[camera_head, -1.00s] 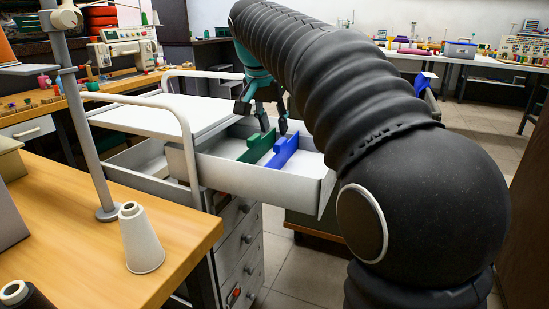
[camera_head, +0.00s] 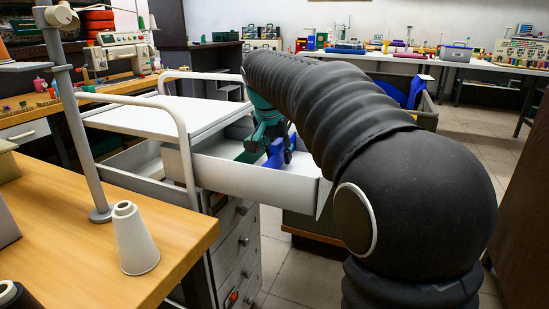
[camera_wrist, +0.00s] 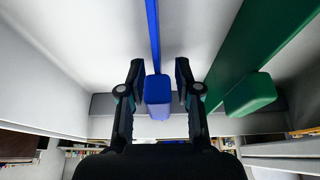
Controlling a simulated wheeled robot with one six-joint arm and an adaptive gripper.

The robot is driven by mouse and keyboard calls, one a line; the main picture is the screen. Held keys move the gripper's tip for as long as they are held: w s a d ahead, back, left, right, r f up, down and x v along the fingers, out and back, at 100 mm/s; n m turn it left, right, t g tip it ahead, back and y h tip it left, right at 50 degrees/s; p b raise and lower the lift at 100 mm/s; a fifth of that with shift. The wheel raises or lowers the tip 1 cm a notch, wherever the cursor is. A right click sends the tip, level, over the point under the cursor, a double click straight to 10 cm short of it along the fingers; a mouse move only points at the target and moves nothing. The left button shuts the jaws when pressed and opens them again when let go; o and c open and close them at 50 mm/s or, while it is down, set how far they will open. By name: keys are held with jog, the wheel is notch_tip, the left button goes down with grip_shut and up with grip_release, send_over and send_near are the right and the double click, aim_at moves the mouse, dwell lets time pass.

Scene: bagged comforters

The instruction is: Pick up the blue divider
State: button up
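The blue divider (camera_head: 275,158) stands upright in the open white drawer (camera_head: 245,178), and much of it is hidden in the head view by my gripper (camera_head: 270,148) and the drawer's wall. In the wrist view the blue divider (camera_wrist: 157,90) runs between the two fingers of my gripper (camera_wrist: 159,66). The fingers are open, one on each side of its thick end block, with a visible gap on both sides.
A green divider (camera_wrist: 248,92) stands close beside the right finger in the wrist view. The drawer sticks out of a cart with a white top (camera_head: 155,115). A wooden table with a white cone (camera_head: 133,238) is at the front left.

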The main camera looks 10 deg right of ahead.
grip_shut()
jog(key=shift+r, duration=0.1)
